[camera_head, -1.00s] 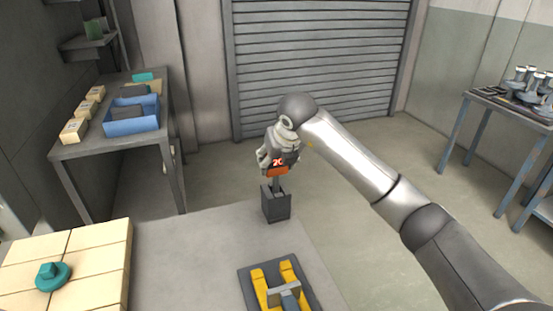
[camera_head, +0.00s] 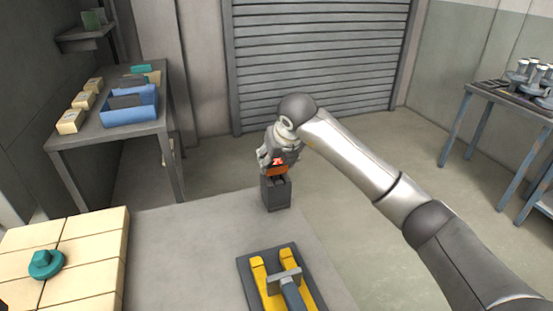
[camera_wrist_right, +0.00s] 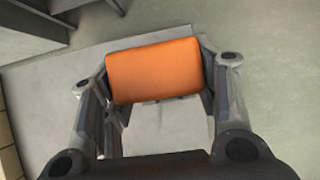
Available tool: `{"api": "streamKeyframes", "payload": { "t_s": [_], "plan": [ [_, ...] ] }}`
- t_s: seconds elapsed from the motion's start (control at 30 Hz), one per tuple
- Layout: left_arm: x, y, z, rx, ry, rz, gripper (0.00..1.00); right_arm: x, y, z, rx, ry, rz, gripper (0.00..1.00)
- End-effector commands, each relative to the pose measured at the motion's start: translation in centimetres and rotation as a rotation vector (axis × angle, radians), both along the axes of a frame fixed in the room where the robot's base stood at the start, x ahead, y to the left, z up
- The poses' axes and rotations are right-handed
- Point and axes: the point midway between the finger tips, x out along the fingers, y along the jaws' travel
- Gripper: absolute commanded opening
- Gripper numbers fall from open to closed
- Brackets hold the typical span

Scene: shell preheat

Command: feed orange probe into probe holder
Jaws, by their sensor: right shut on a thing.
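The orange probe (camera_head: 277,170) is upright in my right gripper (camera_head: 275,165), which is shut on its orange head. The dark grey probe holder (camera_head: 276,195) stands on the grey table, directly under the probe. The probe's orange body sits close above the holder's top, and its lower stem is hidden, apparently inside the holder. In the right wrist view the orange head (camera_wrist_right: 154,70) lies between the two fingers; the holder is mostly hidden behind it. My left gripper is not in view.
A dark tray with a yellow fixture (camera_head: 282,285) lies at the table's front. Cream blocks with a teal knob (camera_head: 46,264) are at the left. A side table holds a blue bin (camera_head: 130,107). The table (camera_head: 185,245) between blocks and fixture is clear.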

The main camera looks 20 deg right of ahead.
Motion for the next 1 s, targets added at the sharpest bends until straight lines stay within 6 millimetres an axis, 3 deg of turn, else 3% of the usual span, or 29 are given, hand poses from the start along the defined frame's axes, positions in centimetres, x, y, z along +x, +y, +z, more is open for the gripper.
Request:
{"api": "streamKeyframes", "payload": {
  "t_s": [0.03, 0.07, 0.23, 0.67, 1.0],
  "plan": [
    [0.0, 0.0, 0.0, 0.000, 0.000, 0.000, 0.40, 0.0, 0.0, 0.1, 0.000, -0.001, 0.000, 0.27],
    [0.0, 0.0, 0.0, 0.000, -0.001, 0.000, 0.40, 0.0, 0.0, 0.1, 0.000, -0.001, 0.000, 0.59],
    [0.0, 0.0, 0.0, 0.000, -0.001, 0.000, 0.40, 0.0, 0.0, 0.1, 0.000, -0.001, 0.000, 0.80],
    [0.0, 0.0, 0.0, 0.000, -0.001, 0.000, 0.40, -0.3, 0.0, 0.7, 0.000, -0.002, 0.000, 0.80],
    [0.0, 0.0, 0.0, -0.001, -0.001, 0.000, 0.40, -3.9, -0.1, 6.3, -0.001, -0.006, 0.002, 0.80]
  ]
}}
